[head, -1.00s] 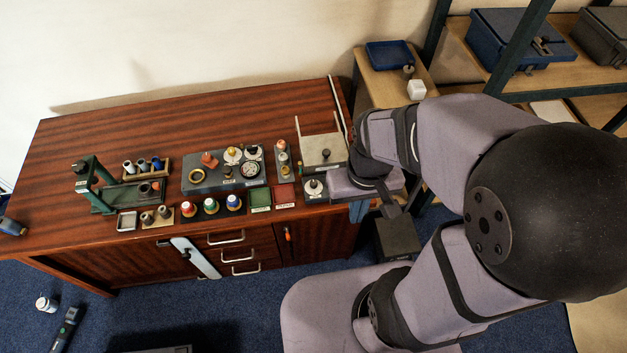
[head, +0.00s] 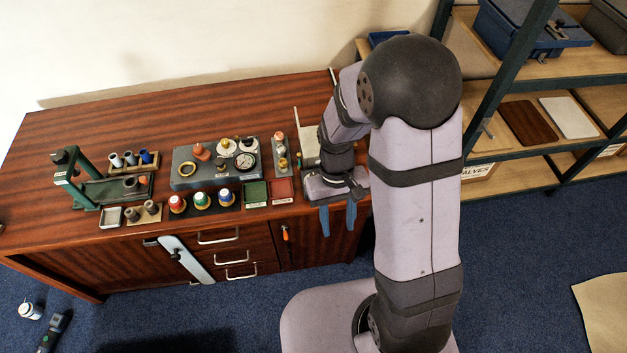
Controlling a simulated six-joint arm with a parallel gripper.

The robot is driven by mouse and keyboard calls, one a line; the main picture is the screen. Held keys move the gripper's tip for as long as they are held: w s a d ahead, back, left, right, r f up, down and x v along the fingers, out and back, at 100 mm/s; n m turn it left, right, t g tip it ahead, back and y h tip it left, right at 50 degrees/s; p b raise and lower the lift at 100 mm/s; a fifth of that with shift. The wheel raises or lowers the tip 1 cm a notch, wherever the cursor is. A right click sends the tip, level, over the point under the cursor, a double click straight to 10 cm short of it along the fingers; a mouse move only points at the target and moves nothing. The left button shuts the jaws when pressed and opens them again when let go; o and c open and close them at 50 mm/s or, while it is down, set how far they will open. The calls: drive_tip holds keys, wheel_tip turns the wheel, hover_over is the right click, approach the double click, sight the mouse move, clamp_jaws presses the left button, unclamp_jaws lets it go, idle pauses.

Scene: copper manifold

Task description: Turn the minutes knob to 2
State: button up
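A grey panel (head: 181,180) on the wooden bench carries white dials with small knobs, a white dial with a yellowish knob (head: 227,145), one with a dark knob (head: 247,142), and a round gauge (head: 245,160). The labels are too small to read, so I cannot tell which knob is for minutes. My gripper (head: 338,222) has two blue fingers, apart and empty, at the bench's front edge, right of the panel and apart from it. The arm hides the bench top behind it.
A narrow block with knobs (head: 281,152) stands between panel and arm. A green stand (head: 72,178) is at left. The bench's back is clear.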

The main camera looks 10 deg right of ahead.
drive_tip(key=w+a+f+n, duration=0.15)
drive_tip(key=w+f, duration=0.25)
drive_tip(key=w, duration=0.5)
drive_tip(key=w+r+n+t, duration=0.1)
drive_tip(key=w+n, duration=0.1)
drive_tip(key=w, duration=0.1)
drive_tip(key=w+r+n+t, duration=0.1)
drive_tip(key=w+r+n, duration=0.1)
drive_tip(key=w, duration=0.2)
drive_tip(key=w+a+r+n+t, duration=0.1)
drive_tip(key=w+n, duration=0.2)
drive_tip(key=shift+w+r, duration=0.3)
drive_tip(key=shift+w, duration=0.05)
drive_tip(key=shift+w+r+n, duration=0.2)
drive_tip(key=shift+r+n, duration=0.1)
drive_tip(key=shift+n, duration=0.65)
drive_tip(key=n, duration=0.4)
drive_tip(key=shift+s, duration=0.3)
drive_tip(key=shift+f, duration=0.15)
drive_tip(key=shift+f+p, duration=0.5)
drive_tip(key=shift+f, duration=3.05)
clamp_jaws()
